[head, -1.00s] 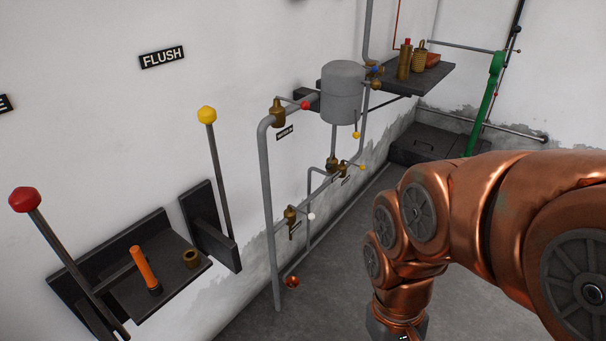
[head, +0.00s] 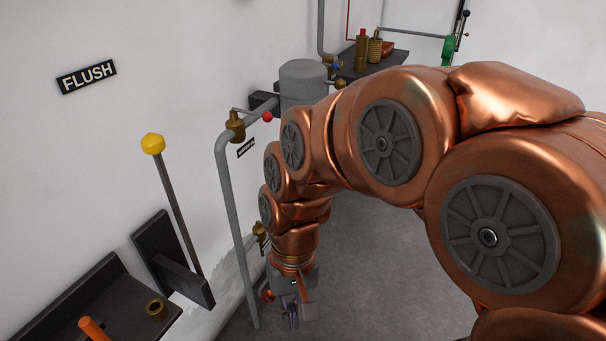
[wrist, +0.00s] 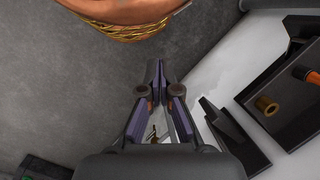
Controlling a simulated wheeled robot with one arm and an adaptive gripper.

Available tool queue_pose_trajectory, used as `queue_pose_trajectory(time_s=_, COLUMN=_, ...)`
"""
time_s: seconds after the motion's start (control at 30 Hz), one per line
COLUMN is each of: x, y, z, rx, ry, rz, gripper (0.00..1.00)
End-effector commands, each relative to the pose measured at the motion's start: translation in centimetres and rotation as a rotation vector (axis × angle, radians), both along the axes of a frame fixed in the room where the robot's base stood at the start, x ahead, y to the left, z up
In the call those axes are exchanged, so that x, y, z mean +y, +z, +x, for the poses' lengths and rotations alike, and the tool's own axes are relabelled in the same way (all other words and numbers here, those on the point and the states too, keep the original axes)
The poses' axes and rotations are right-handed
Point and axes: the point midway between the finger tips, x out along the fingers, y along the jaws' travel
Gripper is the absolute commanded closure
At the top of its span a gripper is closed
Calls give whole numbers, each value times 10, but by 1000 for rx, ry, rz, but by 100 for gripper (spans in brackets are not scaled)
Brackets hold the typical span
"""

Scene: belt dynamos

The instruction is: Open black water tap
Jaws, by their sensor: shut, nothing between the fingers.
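I cannot pick out a black water tap with certainty. A brass tap (head: 236,126) with a red knob (head: 267,117) sits on the grey pipe (head: 232,190) at the left wall. Another brass tap (head: 259,237) lower down is partly hidden behind my arm. A blue-handled tap (head: 334,66) is by the grey tank (head: 303,84). My gripper (head: 291,318) points down beside the pipe's lower end, above the floor. In the wrist view my gripper (wrist: 155,66) is shut and empty, with a small brass piece (wrist: 153,134) visible behind its fingers.
A yellow-knobbed lever (head: 152,144) and a dark shelf (head: 108,300) with an orange handle (head: 92,329) and brass ring (head: 156,308) are on the left wall. A dark back shelf (head: 398,62) holds brass items.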

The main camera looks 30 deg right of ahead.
Motion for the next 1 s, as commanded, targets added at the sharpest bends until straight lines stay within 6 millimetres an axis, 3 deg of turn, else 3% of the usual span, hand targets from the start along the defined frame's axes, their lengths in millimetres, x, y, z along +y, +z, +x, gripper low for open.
queue_pose_trajectory(time_s=0.13, x=11, y=4, z=56, rx=-9, ry=-250, rz=106, gripper=100)
queue_pose_trajectory(time_s=0.27, x=8, y=7, z=109, rx=-17, ry=-492, rz=199, gripper=100)
queue_pose_trajectory(time_s=0.47, x=-24, y=10, z=188, rx=0, ry=-893, rz=344, gripper=100)
queue_pose_trajectory(time_s=0.67, x=-92, y=5, z=257, rx=37, ry=-1325, rz=490, gripper=100)
queue_pose_trajectory(time_s=0.8, x=-159, y=-7, z=292, rx=78, ry=-1642, rz=593, gripper=100)
queue_pose_trajectory(time_s=1.0, x=-262, y=-33, z=314, rx=140, ry=-2053, rz=724, gripper=100)
